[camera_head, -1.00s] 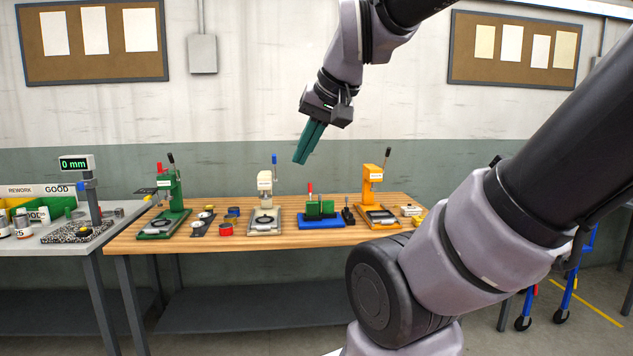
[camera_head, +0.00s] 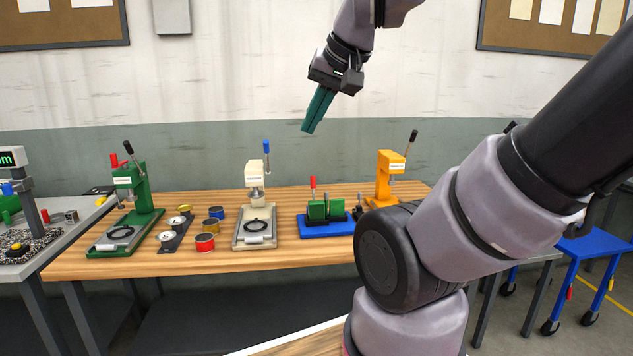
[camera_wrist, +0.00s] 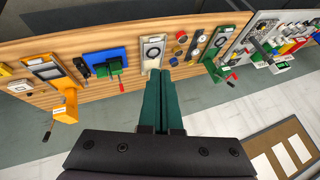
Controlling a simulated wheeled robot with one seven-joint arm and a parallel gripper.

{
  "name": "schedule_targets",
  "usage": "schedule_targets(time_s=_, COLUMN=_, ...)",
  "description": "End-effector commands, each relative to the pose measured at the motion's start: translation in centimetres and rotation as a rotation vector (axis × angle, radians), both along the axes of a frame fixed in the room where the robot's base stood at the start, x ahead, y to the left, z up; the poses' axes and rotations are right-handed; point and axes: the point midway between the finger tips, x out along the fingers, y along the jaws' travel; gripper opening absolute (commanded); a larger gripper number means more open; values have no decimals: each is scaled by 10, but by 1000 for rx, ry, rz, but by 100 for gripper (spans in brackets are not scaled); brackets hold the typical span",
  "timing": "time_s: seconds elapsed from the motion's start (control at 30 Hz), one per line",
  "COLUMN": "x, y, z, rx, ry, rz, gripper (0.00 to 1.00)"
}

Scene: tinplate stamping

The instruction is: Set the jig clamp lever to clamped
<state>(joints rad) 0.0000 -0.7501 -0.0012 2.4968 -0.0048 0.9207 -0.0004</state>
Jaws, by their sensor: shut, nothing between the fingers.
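The jig (camera_head: 327,226) has a blue base with green blocks and stands on the wooden bench, right of the middle. Its clamp lever (camera_head: 313,183) has a red grip and stands about upright at the left of the green blocks. In the wrist view the jig (camera_wrist: 92,63) is left of my fingers, and its red lever (camera_wrist: 121,86) sticks out towards the lower right. My gripper (camera_head: 309,130) has green fingers, which are shut and empty. It hangs well above the bench, touching nothing; the fingers also show in the wrist view (camera_wrist: 161,73).
A cream press (camera_head: 256,205) stands left of the jig, an orange press (camera_head: 388,178) right and behind it. A green press (camera_head: 135,195) and several small tins, one a red tin (camera_head: 205,243), are further left. A blue cart (camera_head: 590,245) stands at the right.

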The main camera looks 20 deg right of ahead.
Motion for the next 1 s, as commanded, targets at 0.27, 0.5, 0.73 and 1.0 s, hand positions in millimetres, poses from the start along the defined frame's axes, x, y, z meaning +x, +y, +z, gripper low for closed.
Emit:
schedule_targets(time_s=0.27, x=1, y=-1, z=0, rx=0, ry=-1, rz=-4, gripper=0)
schedule_targets(time_s=0.5, x=62, y=-27, z=-12, rx=-17, ry=-25, rz=-165, gripper=0)
schedule_targets(time_s=0.73, x=173, y=-83, z=-49, rx=22, ry=-127, rz=-428, gripper=0)
schedule_targets(time_s=1.0, x=278, y=-146, z=-123, rx=214, ry=-273, rz=-652, gripper=0)
